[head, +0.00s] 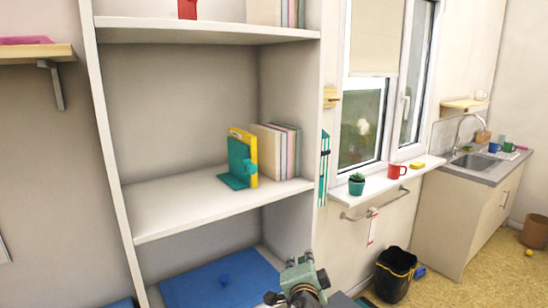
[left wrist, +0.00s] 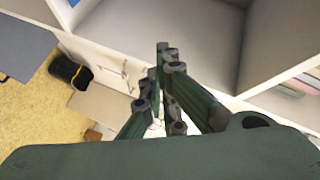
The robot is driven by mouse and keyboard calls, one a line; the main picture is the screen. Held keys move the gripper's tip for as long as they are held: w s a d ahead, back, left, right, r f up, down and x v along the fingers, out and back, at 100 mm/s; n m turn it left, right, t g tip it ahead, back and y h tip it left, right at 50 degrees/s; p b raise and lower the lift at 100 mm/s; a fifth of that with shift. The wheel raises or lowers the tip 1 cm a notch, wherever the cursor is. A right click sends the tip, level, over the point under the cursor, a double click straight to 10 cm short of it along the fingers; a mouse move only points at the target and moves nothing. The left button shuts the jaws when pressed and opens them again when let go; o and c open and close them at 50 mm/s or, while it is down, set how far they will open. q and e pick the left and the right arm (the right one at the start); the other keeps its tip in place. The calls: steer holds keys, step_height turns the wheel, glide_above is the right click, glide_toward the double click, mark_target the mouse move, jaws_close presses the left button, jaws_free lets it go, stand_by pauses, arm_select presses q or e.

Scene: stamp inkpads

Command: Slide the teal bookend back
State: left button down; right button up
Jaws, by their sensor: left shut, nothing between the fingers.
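The bookend cannot be made out there. My right gripper is not in view.
Several pastel books (head: 279,150) stand right of the yellow book, near the shelf's side wall. The shelf left of the bookend is clear. A blue panel (head: 215,281) lies on the lower shelf.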

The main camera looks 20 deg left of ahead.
arm_select(q)
steer(key=s+a+r+n+t+y+p, duration=0.1)
steer(key=s+r+y, duration=0.1)
steer(key=r, duration=1.1)
steer(key=s+a+r+n+t+y+p, duration=0.1)
steer(key=a+r+t+y, duration=0.1)
steer(key=r, duration=1.1)
steer(key=w+a+p, duration=0.5)
steer(key=w+a, duration=0.1)
steer(key=shift+w+f+p, duration=0.1)
steer(key=shift+w+p, duration=0.15)
steer(key=shift+p, duration=0.1)
steer(key=shift+f, duration=0.15)
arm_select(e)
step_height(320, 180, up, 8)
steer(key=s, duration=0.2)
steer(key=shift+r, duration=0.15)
